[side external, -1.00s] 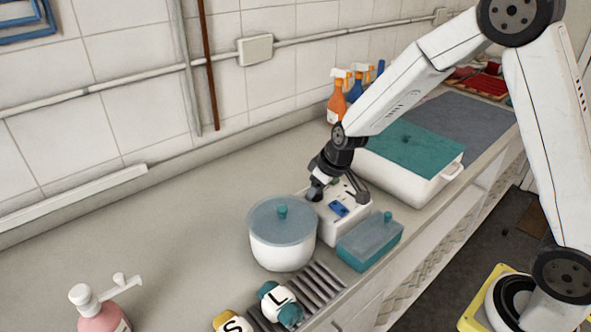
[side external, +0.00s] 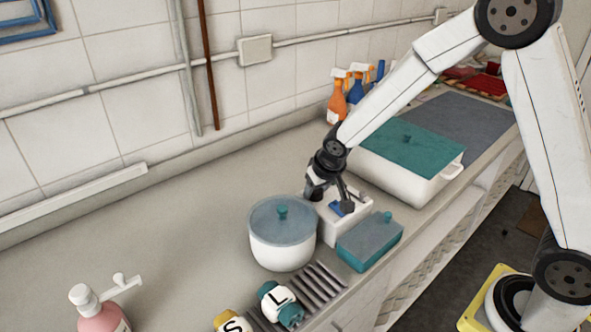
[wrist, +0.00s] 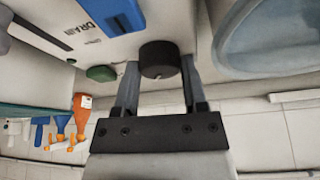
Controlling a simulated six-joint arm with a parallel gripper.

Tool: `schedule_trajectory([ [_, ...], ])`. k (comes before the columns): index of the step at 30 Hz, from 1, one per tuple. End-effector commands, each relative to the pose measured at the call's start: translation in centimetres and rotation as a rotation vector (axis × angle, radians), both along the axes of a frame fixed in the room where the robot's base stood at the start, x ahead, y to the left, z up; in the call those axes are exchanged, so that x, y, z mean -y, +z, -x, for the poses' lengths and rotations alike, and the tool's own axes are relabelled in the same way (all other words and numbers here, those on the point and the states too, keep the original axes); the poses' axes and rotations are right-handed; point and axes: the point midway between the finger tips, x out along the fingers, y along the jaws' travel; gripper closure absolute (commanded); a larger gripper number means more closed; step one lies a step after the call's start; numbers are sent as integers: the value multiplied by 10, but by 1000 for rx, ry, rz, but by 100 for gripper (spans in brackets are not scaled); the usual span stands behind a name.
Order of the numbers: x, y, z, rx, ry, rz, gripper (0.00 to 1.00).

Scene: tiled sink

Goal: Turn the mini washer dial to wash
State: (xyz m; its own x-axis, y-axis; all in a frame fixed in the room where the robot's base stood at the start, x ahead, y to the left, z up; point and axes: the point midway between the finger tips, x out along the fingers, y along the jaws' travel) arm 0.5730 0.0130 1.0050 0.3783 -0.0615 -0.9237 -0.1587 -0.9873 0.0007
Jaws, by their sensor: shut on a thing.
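The mini washer (side external: 342,228) is a white box with a blue panel on top, standing behind the white lidded pot in the side view. In the wrist view its top face (wrist: 150,22) shows a blue panel (wrist: 115,14), a "DRAIN" label and a green button (wrist: 101,73). My gripper (side external: 330,201) is over the washer's top. In the wrist view its fingers (wrist: 160,82) lie on either side of the round black dial (wrist: 159,58), shut on it. The dial's pointer and setting cannot be read.
The white pot with a blue-grey lid (side external: 281,236) stands close left of the washer. A teal lidded box (side external: 370,241) is close at the front right. A large teal-lidded container (side external: 410,165) and spray bottles (side external: 337,102) are behind.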

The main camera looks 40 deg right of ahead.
Motion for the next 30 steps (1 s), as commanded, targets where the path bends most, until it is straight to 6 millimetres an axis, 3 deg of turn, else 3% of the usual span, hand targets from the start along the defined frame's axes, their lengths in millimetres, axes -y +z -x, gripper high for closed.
schedule_trajectory([
  [13,-1,0,0,-1,-124,-1,100],
  [30,-1,0,0,0,-146,-1,100],
])
